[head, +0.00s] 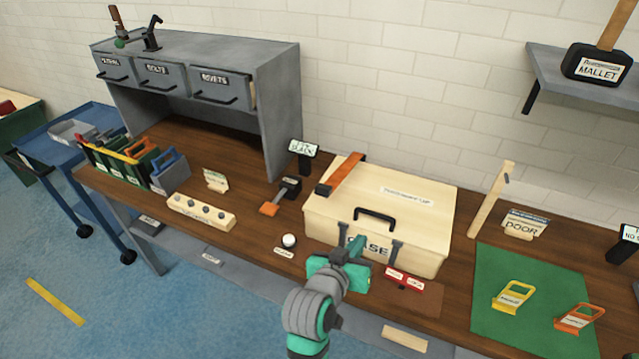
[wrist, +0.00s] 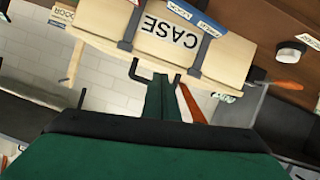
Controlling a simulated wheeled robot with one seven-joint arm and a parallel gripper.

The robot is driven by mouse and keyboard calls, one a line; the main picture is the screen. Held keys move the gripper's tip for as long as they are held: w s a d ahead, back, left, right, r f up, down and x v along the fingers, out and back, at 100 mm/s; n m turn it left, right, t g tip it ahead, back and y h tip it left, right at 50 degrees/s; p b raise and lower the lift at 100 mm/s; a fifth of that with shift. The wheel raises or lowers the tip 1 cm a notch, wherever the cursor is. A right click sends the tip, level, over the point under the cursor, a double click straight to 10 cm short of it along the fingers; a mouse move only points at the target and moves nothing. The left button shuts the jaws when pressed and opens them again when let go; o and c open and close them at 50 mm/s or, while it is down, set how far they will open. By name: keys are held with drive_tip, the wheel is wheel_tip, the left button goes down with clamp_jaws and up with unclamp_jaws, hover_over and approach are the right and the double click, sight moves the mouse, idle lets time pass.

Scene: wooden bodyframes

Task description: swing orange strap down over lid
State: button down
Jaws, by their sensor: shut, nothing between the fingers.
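The pale wooden case (head: 425,205) stands on the bench with its lid closed, a black handle and two dark latches in front. The orange strap (head: 347,173), with a dark end, is at the lid's left part. In the wrist view, which is upside down, the orange strap (wrist: 193,104) sticks out past the lid's edge, so it looks raised. My gripper (head: 357,243) is shut and empty in front of the case near the handle, to the right of the strap. In the wrist view my gripper's green fingers (wrist: 160,90) are together. Contact with the case cannot be told.
Red tags (head: 404,280) lie in front. A wooden post (head: 490,200) and a green mat (head: 520,270) are to the right. A wall stands behind.

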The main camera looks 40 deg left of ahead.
drive_tip(key=s+a+r+m+g, duration=0.1)
drive_tip(key=s+a+r, duration=0.1)
drive_tip(key=a+r, duration=0.55)
drive_tip(key=s+a+r+m+g, duration=0.1)
drive_tip(key=s+a+r, duration=0.25)
drive_tip(key=r, duration=0.75)
drive_tip(key=s+f+x, duration=0.1)
drive_tip(key=f+x, duration=0.1)
drive_tip(key=x, duration=0.9)
drive_tip(key=shift+a+f+y, duration=0.25)
drive_tip(key=shift+a+y, duration=0.05)
drive_tip(key=shift+s, duration=0.15)
